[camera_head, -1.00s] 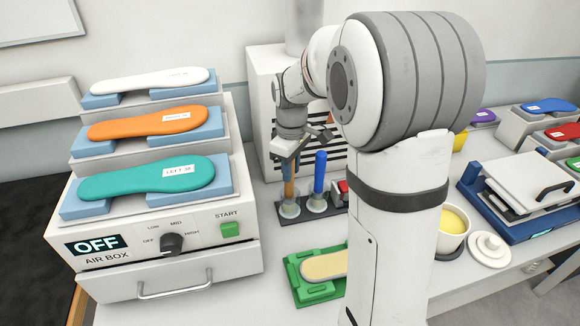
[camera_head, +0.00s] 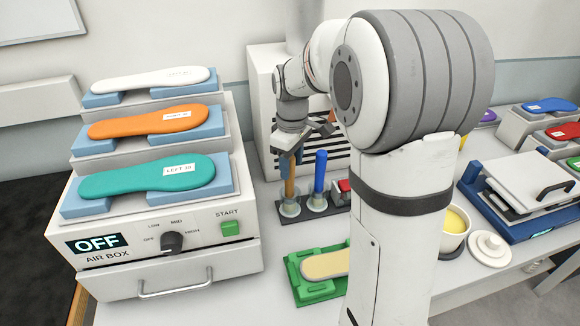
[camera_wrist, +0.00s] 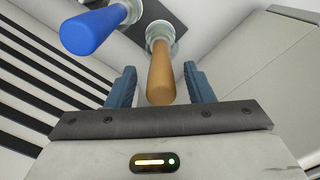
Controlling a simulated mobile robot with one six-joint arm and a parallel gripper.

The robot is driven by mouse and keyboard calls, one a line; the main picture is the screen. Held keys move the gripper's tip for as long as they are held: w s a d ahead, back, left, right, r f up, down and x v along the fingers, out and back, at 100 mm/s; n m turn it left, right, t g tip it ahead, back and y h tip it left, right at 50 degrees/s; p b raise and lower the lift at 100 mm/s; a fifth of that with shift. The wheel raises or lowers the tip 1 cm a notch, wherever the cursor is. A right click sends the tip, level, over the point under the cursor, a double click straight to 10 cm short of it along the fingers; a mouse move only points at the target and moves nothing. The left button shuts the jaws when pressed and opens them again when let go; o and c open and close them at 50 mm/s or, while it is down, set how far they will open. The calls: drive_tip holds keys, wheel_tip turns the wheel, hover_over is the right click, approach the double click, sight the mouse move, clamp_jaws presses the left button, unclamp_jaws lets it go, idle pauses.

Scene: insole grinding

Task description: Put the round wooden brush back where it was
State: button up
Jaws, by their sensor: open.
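The round wooden brush (camera_wrist: 161,75) stands upright in the left place of a dark holder (camera_head: 330,212), its bristle end down in a clear cup. Its wooden handle also shows in the head view (camera_head: 289,180). My gripper (camera_wrist: 161,88) is open, with one blue finger on each side of the wooden handle and a gap showing on both sides. In the head view my gripper (camera_head: 289,160) is at the top of the handle. A blue-handled brush (camera_head: 319,172) stands in the cup to the right; it also shows in the wrist view (camera_wrist: 92,30).
A striped vent box (camera_head: 262,100) stands close behind the holder. The air box (camera_head: 150,268) with several insoles is at the left. A green fixture (camera_head: 312,290) with a beige insole lies in front.

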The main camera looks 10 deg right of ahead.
wheel_tip(320, 180, up, 10)
drive_tip(key=shift+f, duration=0.1)
drive_tip(key=shift+s+r, duration=0.1)
drive_tip(key=shift+r, duration=0.15)
drive_tip(key=shift+s+r, duration=0.15)
drive_tip(key=shift+s, duration=0.15)
drive_tip(key=s+f+m+t, duration=0.1)
drive_tip(key=s+f+m, duration=0.3)
drive_tip(key=s, duration=0.6)
drive_tip(key=s+f+m+t, duration=0.2)
drive_tip(key=s+f+m, duration=0.2)
drive_tip(key=s, duration=0.7)
drive_tip(key=shift+a+f+m, duration=0.15)
drive_tip(key=shift+a+m, duration=0.15)
drive_tip(key=shift+m, duration=0.2)
